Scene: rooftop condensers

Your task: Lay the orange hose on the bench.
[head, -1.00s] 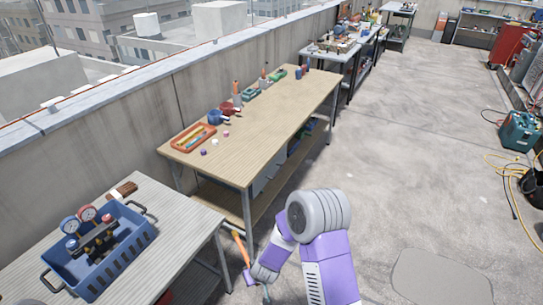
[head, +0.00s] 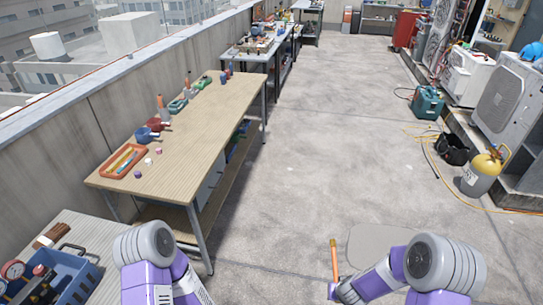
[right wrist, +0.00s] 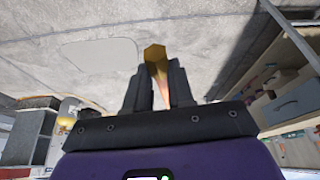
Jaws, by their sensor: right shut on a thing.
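The orange hose (head: 334,258) stands nearly upright in the head view as a short, straight orange piece. My right gripper (head: 336,291) is shut on its lower part, above the concrete floor. In the right wrist view the hose (right wrist: 155,54) sits between the two dark fingers of the right gripper (right wrist: 158,78). The wooden bench (head: 200,122) stands along the wall to the left, with the hose well to its right and apart from it. My left arm shows at the lower left, but its gripper is out of view.
An orange tray (head: 112,172), small caps and several tools lie along the bench's wall side; its front is mostly bare. A grey table with a blue crate (head: 62,280) is at lower left. The middle floor is clear.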

